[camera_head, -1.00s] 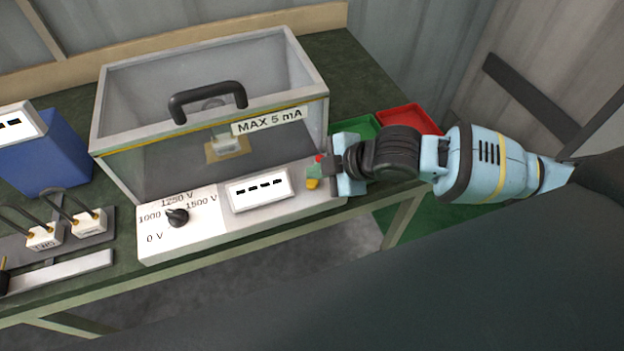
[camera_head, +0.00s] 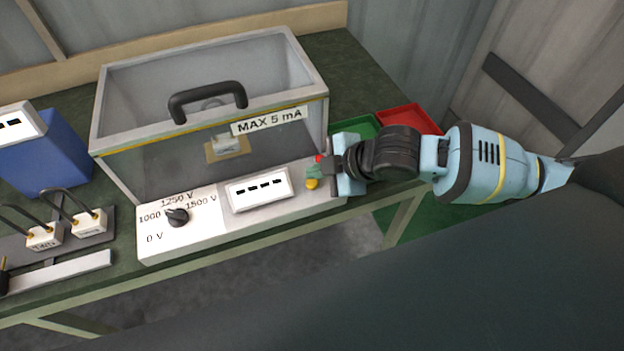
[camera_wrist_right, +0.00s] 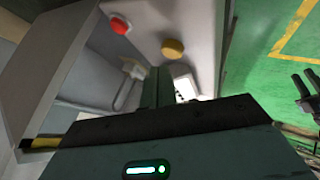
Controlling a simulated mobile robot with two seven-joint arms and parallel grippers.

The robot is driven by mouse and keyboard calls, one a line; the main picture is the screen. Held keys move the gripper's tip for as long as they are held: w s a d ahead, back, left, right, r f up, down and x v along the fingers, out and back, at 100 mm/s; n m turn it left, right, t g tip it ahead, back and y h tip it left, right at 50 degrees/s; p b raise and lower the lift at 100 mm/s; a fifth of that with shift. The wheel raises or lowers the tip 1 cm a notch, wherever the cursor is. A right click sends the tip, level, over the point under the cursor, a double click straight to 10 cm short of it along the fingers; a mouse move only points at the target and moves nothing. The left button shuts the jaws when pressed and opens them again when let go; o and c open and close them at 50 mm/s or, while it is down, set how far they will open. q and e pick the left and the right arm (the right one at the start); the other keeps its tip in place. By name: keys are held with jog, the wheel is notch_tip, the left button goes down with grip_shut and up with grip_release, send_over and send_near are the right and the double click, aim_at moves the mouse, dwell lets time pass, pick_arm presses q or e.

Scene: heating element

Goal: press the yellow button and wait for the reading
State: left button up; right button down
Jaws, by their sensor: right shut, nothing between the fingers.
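The yellow button (camera_head: 312,184) is on the right end of the white control panel (camera_head: 210,238), with a red button (camera_head: 319,159) behind it. My right gripper (camera_head: 316,174) is shut and empty, its tips close to the yellow button; I cannot tell whether they touch it. In the right wrist view, the yellow button (camera_wrist_right: 172,48) and red button (camera_wrist_right: 120,25) show beyond the shut fingers (camera_wrist_right: 158,84). The panel's display (camera_head: 260,188) shows several dashes and no number. My left gripper is not in view.
A clear case (camera_head: 211,60) with a black handle and a "MAX 5 mA" label stands behind the panel. A black dial (camera_head: 177,217) is at the panel's left. A red tray (camera_head: 408,117) and a green tray (camera_head: 355,128) lie behind my right arm. A blue box (camera_head: 45,150) stands left.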

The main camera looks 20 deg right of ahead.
jog(key=shift+f, duration=0.1)
dwell(0.6)
jog(key=shift+f, duration=0.35)
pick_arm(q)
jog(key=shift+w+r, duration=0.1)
